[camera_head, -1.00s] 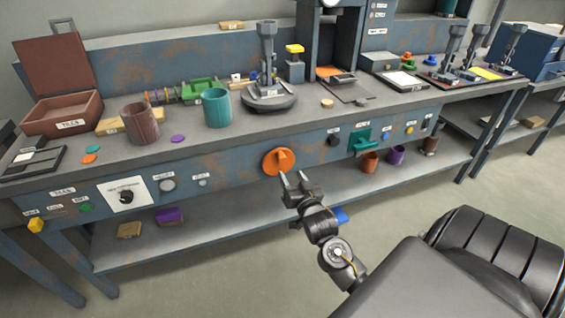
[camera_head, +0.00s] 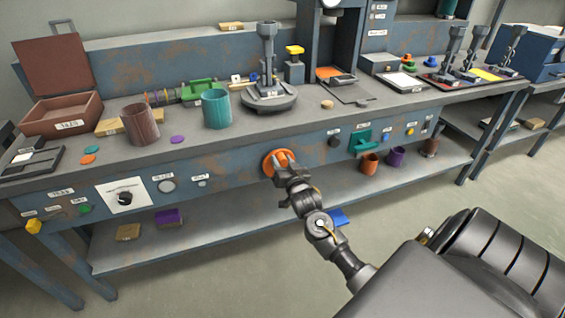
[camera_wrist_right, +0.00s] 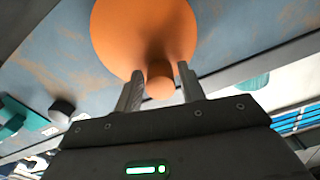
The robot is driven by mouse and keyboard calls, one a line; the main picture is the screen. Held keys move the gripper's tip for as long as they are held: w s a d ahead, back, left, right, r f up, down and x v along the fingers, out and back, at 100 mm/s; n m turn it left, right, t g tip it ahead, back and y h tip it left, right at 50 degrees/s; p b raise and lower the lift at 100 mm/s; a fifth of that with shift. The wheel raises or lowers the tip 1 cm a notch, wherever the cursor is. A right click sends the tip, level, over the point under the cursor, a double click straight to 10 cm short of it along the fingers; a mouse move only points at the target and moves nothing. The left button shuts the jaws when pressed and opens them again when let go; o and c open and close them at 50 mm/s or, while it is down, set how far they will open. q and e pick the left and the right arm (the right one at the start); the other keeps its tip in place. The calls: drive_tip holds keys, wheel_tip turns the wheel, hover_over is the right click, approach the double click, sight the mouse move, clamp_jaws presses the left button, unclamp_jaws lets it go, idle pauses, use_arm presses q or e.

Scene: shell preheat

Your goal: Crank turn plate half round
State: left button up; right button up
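The orange round crank knob (camera_head: 270,164) is on the blue front panel of the bench. In the right wrist view the orange disc (camera_wrist_right: 140,28) fills the upper middle, with its raised grip (camera_wrist_right: 160,82) pointing toward me. My right gripper (camera_head: 280,162) is at the knob; its fingers (camera_wrist_right: 160,88) stand on either side of the grip, with gaps showing, so it looks open. The fingers partly hide the knob in the head view. The round grey turn plate (camera_head: 270,107) lies on the bench top above, with a grey upright fixture (camera_head: 266,58) on it. My left gripper is out of view.
A teal handle (camera_head: 360,140) and a dark knob (camera_head: 334,141) are right of the orange knob on the panel. A lower shelf (camera_head: 215,225) runs beneath, holding several small blocks and cups.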

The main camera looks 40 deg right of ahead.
drive_tip(key=c, duration=0.7)
